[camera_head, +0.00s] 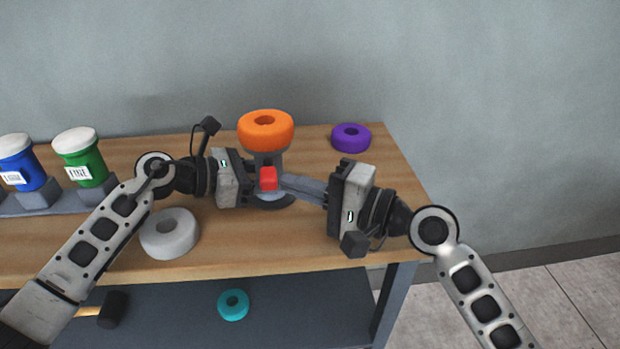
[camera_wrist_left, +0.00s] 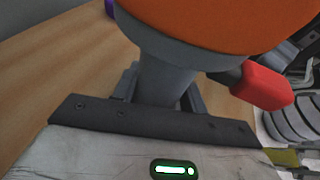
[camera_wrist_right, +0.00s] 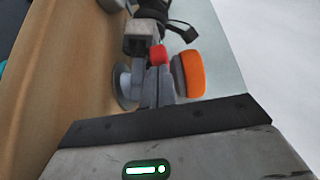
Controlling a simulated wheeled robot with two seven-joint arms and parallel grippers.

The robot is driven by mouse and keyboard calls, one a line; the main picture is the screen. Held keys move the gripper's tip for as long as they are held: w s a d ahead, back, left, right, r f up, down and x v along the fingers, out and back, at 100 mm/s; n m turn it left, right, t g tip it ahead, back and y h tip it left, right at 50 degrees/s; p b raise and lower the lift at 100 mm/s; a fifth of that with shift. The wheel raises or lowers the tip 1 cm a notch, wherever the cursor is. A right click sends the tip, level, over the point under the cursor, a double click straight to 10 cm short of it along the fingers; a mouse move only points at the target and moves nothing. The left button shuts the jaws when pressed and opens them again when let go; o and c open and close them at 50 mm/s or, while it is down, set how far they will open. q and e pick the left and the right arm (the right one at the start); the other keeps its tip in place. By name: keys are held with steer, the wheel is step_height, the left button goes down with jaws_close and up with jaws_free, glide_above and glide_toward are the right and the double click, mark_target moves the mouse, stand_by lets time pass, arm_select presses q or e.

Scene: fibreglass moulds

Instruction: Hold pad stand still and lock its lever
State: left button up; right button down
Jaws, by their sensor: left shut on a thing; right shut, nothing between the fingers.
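The pad stand has a grey post (camera_wrist_left: 165,80), a round dark base (camera_head: 272,200) on the table and an orange ring pad (camera_head: 266,131) on top. It stands upright. Its red lever (camera_head: 268,179) sticks out from the post below the pad; it also shows in the left wrist view (camera_wrist_left: 262,85) and the right wrist view (camera_wrist_right: 158,54). My left gripper (camera_head: 252,182) is shut on the post from the left. My right gripper (camera_head: 284,182) is shut and empty, its fingertips close to the lever's right side. I cannot tell whether they touch it.
On the wooden table (camera_head: 330,250) lie a purple ring (camera_head: 351,137) at back right and a pale grey ring (camera_head: 170,233) at front left. Blue (camera_head: 20,165) and green (camera_head: 82,158) jars stand far left. A teal ring (camera_head: 233,304) lies on the lower shelf.

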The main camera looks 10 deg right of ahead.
steer(key=shift+s+a, duration=0.3)
steer(key=shift+a, duration=0.35)
steer(key=shift+d, duration=0.45)
steer(key=v, duration=0.4)
steer(key=shift+w+d+f, duration=0.15)
steer(key=shift+w+d, duration=0.05)
steer(key=shift+d, duration=0.3)
steer(key=s+d, duration=0.5)
steer(key=s, duration=0.1)
steer(key=shift+s, duration=0.4)
steer(key=shift+a, duration=0.1)
arm_select(q)
steer(key=o, duration=0.8)
steer(key=shift+o, duration=0.2)
